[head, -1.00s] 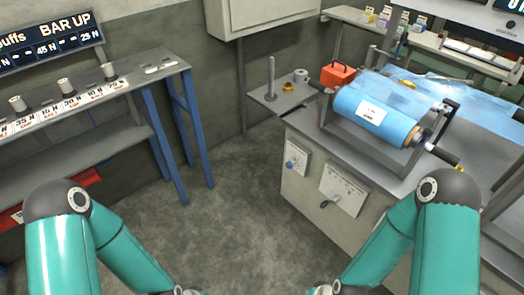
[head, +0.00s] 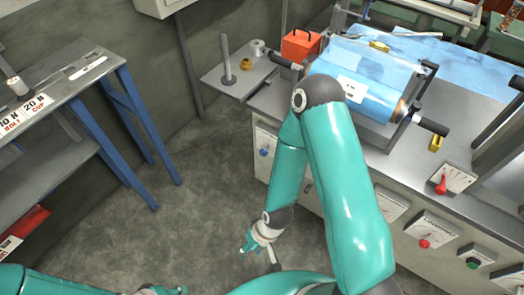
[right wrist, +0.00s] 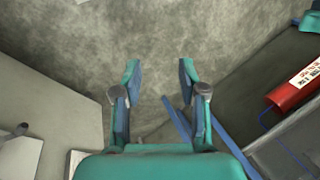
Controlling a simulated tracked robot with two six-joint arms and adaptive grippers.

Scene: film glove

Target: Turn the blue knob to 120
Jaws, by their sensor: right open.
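The blue knob (head: 264,152) sits on a small white plate on the cabinet's front face, left of my right forearm in the head view. Its pointer and scale are too small to read. My right gripper (head: 259,252) hangs over the floor, below the knob in the picture and apart from it. In the right wrist view its two fingers (right wrist: 160,76) are spread, with nothing between them but floor behind. Part of what looks like my left gripper (head: 160,290) shows at the bottom edge; its fingers cannot be made out.
The cabinet (head: 400,160) carries a blue roll (head: 350,62) with black handles. A blue-legged table (head: 75,85) stands left. Floor (head: 195,200) between is clear.

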